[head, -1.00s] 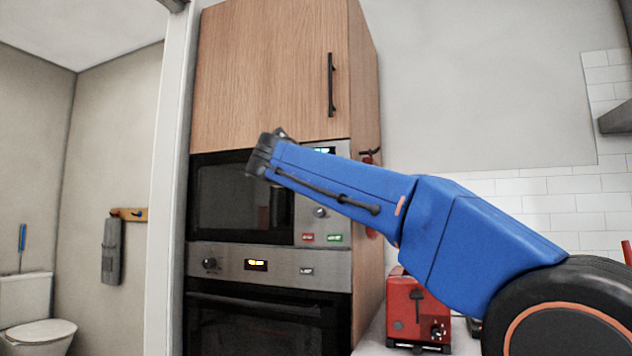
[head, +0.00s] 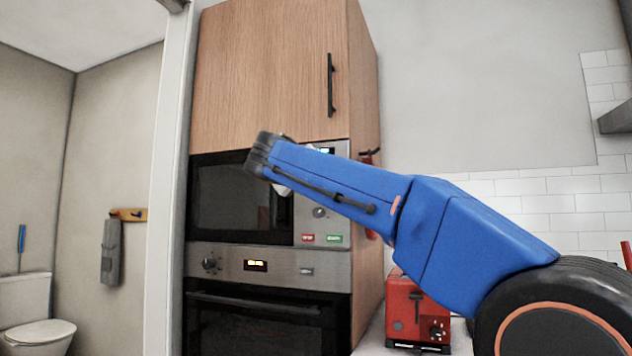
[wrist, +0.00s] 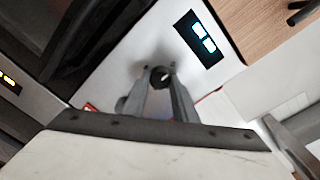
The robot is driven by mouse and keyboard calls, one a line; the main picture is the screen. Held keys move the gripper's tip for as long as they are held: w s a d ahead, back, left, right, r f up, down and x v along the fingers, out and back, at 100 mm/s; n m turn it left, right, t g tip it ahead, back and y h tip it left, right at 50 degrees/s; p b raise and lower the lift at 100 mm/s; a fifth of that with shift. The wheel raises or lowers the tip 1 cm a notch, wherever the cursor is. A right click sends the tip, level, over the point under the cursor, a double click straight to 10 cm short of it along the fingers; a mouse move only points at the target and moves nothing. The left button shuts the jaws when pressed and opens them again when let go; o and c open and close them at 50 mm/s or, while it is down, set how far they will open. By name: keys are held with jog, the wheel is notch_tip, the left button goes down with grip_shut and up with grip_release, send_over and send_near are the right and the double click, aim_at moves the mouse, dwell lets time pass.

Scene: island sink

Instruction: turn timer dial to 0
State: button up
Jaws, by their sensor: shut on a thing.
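A microwave (head: 225,198) is built into the tall wooden cabinet, with a steel control panel on its right. In the wrist view, my gripper (wrist: 160,80) has its two fingers on a small dark dial (wrist: 160,76) below the lit display (wrist: 197,38). It is shut on this dial. In the head view, my blue arm crosses the panel and hides this dial and most of my gripper. A lower dial (head: 320,212) shows beneath the arm. The pointer marking and the numbers around the gripped dial are too small to read.
An oven (head: 265,310) with its own knob (head: 209,264) and lit display sits below the microwave. Red and green buttons (head: 334,238) are under the lower dial. A red toaster-like appliance (head: 415,310) stands on the counter beneath my arm.

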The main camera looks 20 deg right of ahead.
jog(key=o, duration=1)
jog(key=shift+o, duration=0.2)
jog(key=f+v, duration=0.1)
jog(key=v, duration=1.6)
jog(key=shift+s+r, duration=0.15)
jog(key=shift+r, duration=0.25)
jog(key=shift+f, duration=0.1)
